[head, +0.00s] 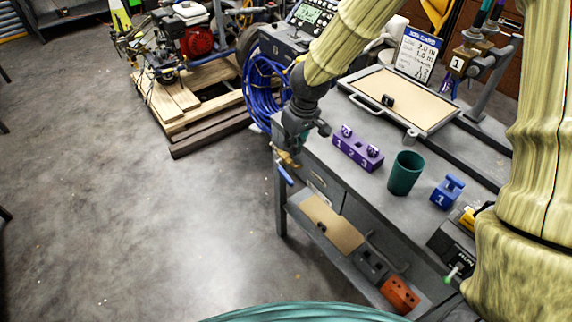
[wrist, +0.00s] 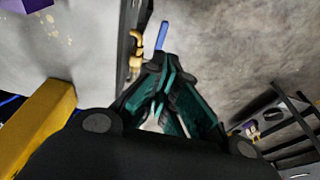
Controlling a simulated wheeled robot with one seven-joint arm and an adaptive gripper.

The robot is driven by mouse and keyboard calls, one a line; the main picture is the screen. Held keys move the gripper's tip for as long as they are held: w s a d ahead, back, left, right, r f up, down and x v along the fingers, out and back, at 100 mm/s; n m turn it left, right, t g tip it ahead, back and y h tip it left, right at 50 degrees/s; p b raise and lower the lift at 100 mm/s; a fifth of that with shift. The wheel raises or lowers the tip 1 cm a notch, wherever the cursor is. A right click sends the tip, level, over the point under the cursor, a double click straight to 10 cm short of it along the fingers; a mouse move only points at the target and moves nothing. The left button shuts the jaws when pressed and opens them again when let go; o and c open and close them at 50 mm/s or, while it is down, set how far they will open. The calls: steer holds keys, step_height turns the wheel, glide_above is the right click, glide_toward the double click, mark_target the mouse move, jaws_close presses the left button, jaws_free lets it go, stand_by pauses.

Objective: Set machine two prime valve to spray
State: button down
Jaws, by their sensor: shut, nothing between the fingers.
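A brass valve (head: 287,158) with a blue lever (head: 285,175) sits at the left end of the grey workbench. The lever points down and slightly right in the head view. The valve (wrist: 136,55) and its lever (wrist: 161,35) also show in the wrist view, just beyond my fingertips. My gripper (head: 292,148) is shut and empty, beside the valve; I cannot tell whether it touches it. The gripper (wrist: 166,68) partly hides the valve in both views. No number or spray marking is readable on this valve.
The bench top (head: 335,120) holds a purple block (head: 357,150), a green cup (head: 405,173), a blue clamp-like piece (head: 447,192) and a framed tray (head: 400,97). A blue hose coil (head: 264,88) hangs behind my gripper. Floor (head: 150,220) left of the bench is clear.

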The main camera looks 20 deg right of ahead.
mark_target(285, 173)
steer(key=b+x, duration=0.1)
steer(key=x, duration=1.3)
steer(key=shift+w, duration=0.1)
